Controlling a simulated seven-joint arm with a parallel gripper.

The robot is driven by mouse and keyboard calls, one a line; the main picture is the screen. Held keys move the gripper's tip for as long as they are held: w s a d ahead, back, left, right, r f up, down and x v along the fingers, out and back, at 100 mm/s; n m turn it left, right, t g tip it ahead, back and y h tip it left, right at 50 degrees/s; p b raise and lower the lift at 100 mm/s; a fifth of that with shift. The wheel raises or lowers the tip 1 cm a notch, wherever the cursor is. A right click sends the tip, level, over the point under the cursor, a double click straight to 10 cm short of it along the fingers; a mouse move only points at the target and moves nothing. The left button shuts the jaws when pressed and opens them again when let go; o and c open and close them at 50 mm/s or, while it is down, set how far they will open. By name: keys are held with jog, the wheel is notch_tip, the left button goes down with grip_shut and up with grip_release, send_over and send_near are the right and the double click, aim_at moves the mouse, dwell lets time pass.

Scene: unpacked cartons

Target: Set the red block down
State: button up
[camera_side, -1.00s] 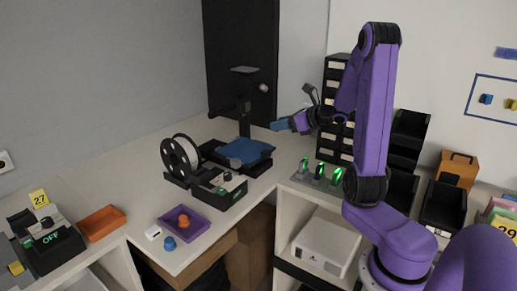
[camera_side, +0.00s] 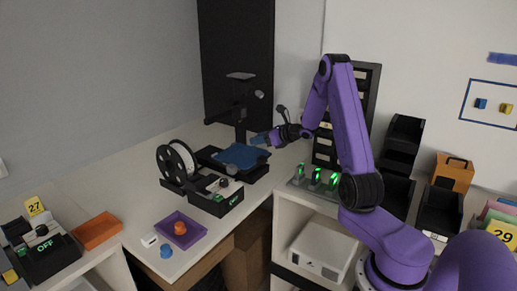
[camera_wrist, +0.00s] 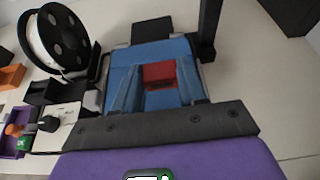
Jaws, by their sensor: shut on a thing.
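The red block (camera_wrist: 159,72) sits between the blue fingers of my gripper (camera_wrist: 157,90) in the wrist view, and they are shut on it. In the side view my gripper (camera_side: 260,139) is just above the far right part of the printer's blue bed (camera_side: 236,158). The red block cannot be made out there. The blue bed (camera_wrist: 137,53) lies behind and below the block in the wrist view. I cannot tell whether the block touches the bed.
A white filament spool (camera_side: 174,165) and a dark control box (camera_side: 216,196) stand left and in front of the bed. A purple tray (camera_side: 190,238) holds an orange knob-like piece. Lit green switches (camera_side: 317,176) stand at the right. The printer's column (camera_side: 240,120) rises behind the bed.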

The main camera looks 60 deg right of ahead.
aim_at(258, 155)
jog(key=shift+w+d+f, duration=0.2)
jog(key=shift+w+f, duration=0.1)
jog(key=shift+f, duration=0.05)
jog(key=f, duration=0.3)
jog(key=shift+w+d, duration=0.2)
jog(key=shift+w, duration=0.2)
jog(key=shift+f, duration=0.4)
jog(key=shift+f, duration=0.2)
jog(key=o, duration=1)
